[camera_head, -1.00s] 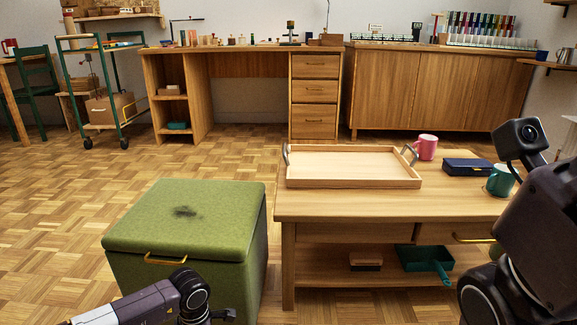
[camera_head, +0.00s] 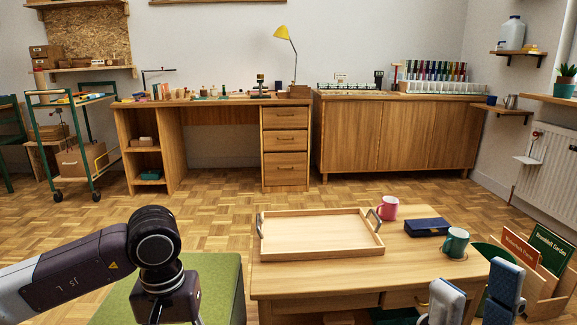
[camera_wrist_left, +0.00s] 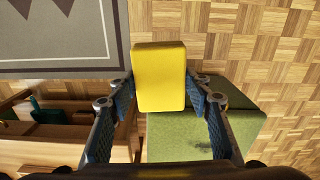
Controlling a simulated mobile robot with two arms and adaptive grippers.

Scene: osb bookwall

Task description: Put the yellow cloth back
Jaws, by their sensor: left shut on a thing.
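The yellow cloth (camera_wrist_left: 158,77) shows in the left wrist view as a flat, rounded rectangle. My left gripper (camera_wrist_left: 158,88) is shut on it, with one blue-padded finger on each side. The cloth is held above the green ottoman (camera_wrist_left: 230,130) and the parquet floor. In the head view my left arm reaches in from the left over the ottoman (camera_head: 215,285); the fingers and the cloth are out of sight there. My right gripper (camera_head: 475,292) is at the bottom right, at the low table's front right, with its fingers apart and nothing visible between them.
A book crate (camera_head: 540,280) stands at right. Parquet floor is open behind the table.

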